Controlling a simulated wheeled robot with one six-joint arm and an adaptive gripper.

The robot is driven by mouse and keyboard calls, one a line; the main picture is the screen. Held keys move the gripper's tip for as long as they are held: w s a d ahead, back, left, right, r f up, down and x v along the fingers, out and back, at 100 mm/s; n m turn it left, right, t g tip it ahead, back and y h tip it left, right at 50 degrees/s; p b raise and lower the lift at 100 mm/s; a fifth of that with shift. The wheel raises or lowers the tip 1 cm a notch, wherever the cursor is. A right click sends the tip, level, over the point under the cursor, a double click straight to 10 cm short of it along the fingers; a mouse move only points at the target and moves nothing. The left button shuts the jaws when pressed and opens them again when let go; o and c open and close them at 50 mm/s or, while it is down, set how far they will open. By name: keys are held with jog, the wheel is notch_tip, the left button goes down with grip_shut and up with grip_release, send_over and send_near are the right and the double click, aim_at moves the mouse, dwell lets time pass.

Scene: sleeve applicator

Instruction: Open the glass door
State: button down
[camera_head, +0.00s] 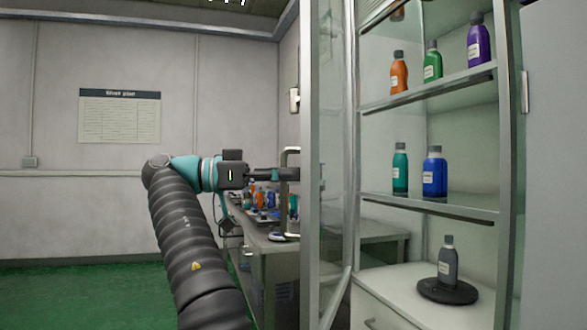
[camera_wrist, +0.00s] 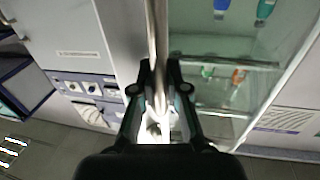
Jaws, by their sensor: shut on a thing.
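The glass door (camera_head: 335,150) of the cabinet stands swung out, seen nearly edge-on, with its pale metal frame (camera_head: 311,120) toward me. A bar handle (camera_head: 292,235) runs upright on the door's left side. My gripper (camera_head: 289,174) reaches in from the left and is shut on the handle. In the wrist view my gripper (camera_wrist: 159,90) has a finger on each side of the upright bar. The exact finger contact is partly hidden by the bar and the dark gripper body.
The cabinet shelf (camera_head: 430,209) and the others hold several coloured bottles, and a grey bottle (camera_head: 447,265) stands on a black round base (camera_head: 447,292). A workbench (camera_head: 270,246) with bottles and tools is behind the handle. Green floor (camera_head: 80,290) is clear at left.

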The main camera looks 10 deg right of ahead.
jog(key=shift+w+a+f, duration=0.25)
jog(key=shift+a+f, duration=0.1)
jog(key=shift+f, duration=0.1)
jog(key=shift+a+f, duration=0.1)
jog(key=shift+a, duration=0.05)
jog(key=c, duration=1.2)
grip_release()
jog(key=shift+a, duration=0.15)
jog(key=shift+s, duration=0.1)
